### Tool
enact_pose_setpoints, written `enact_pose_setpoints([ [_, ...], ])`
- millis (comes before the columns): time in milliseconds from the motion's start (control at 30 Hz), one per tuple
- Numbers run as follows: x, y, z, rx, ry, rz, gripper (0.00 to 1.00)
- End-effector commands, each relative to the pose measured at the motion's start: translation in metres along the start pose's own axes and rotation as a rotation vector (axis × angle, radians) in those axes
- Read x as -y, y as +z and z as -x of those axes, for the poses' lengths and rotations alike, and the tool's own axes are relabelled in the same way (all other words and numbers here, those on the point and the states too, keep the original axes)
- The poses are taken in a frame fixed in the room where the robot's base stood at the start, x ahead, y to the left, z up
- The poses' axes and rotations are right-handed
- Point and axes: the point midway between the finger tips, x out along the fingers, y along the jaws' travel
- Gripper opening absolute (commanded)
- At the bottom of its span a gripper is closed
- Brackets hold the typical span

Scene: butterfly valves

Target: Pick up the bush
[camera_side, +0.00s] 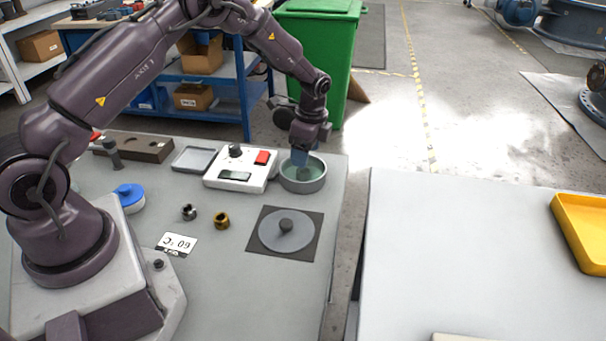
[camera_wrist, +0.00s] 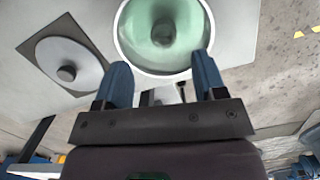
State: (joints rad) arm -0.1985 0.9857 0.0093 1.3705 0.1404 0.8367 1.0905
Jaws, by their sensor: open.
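My gripper (camera_side: 300,157) points down over a round grey bowl (camera_side: 303,185) with greenish contents. In the wrist view my gripper (camera_wrist: 163,72) is open, its two blue fingers apart at the bowl's near rim (camera_wrist: 124,45). A dim round shape (camera_wrist: 163,32) shows inside the bowl; I cannot tell if it is a bush. A brass-coloured ring-like bush (camera_side: 221,220) and a dark steel ring-like piece (camera_side: 189,212) lie on the grey bench, apart from my gripper.
A white control box (camera_side: 240,168) with a red switch stands left of the bowl. A dark square plate (camera_side: 285,232) carries a grey disc with a knob. A "60 °C" card (camera_side: 177,243), a blue-lidded jar (camera_side: 129,197) and a shallow tray (camera_side: 196,159) are also on the bench.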

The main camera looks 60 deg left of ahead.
Motion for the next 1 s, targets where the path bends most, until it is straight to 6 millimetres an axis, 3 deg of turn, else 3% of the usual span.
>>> enact_pose_setpoints([
  [167,0.001,0.000,-0.012,0.000,0.000,0.001,0.64],
  [500,0.004,0.000,-0.057,0.000,0.001,0.001,0.64],
  [767,0.005,0.000,-0.060,-0.001,-0.002,0.001,0.64],
  [800,0.005,0.000,-0.060,-0.001,-0.001,0.001,0.62],
  [1000,0.005,0.000,-0.060,-0.001,-0.001,0.002,0.16],
])
